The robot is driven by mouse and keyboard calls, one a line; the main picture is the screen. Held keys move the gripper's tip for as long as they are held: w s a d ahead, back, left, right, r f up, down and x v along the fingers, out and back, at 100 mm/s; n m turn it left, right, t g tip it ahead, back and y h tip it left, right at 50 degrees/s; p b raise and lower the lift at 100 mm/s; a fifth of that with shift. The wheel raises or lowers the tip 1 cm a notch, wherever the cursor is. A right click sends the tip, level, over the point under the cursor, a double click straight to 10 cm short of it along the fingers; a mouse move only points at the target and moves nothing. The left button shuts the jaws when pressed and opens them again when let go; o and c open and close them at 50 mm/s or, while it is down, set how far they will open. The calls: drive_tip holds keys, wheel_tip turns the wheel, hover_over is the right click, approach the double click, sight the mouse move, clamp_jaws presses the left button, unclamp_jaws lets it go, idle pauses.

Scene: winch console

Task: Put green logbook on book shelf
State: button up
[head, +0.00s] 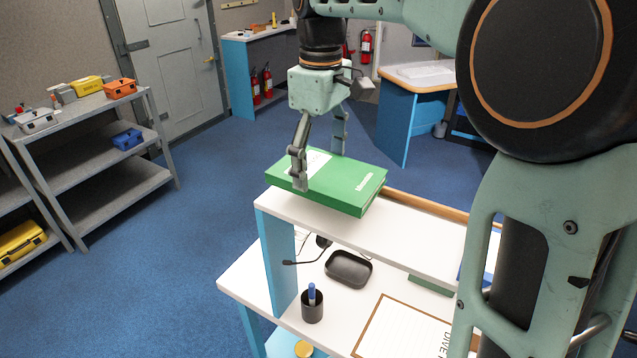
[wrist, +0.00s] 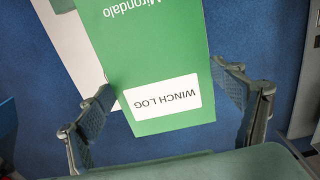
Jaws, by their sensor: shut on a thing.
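The green logbook (head: 345,188) lies flat, cover up, with a white label reading "WINCH LOG" that shows in the wrist view (wrist: 165,99). My gripper (head: 318,165) points down and is shut on the logbook, one finger at each side edge. The logbook is at the left end of the white upper shelf (head: 420,238) of the console, partly overlapping it in the head view. I cannot tell whether it touches the shelf. In the wrist view, blue floor shows around much of the logbook, and a white surface (wrist: 68,45) lies beyond its left edge.
Under the upper shelf, the desktop holds a black tray (head: 348,268), a pen cup (head: 312,305) and a framed sheet (head: 400,330). A grey rack (head: 95,150) with several cases stands left. Blue floor (head: 210,200) between is clear. My arm hides the right side.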

sight(318, 171)
drive_tip(key=shift+s+a+f, duration=0.2)
drive_tip(key=shift+s+f, duration=0.1)
drive_tip(key=shift+f, duration=1.65)
drive_tip(key=shift+f, duration=0.15)
drive_tip(key=o, duration=1.9)
drive_tip(key=shift+o, duration=0.2)
wheel_tip(318, 171, up, 12)
drive_tip(key=shift+r+p, duration=0.15)
drive_tip(key=shift+p, duration=0.2)
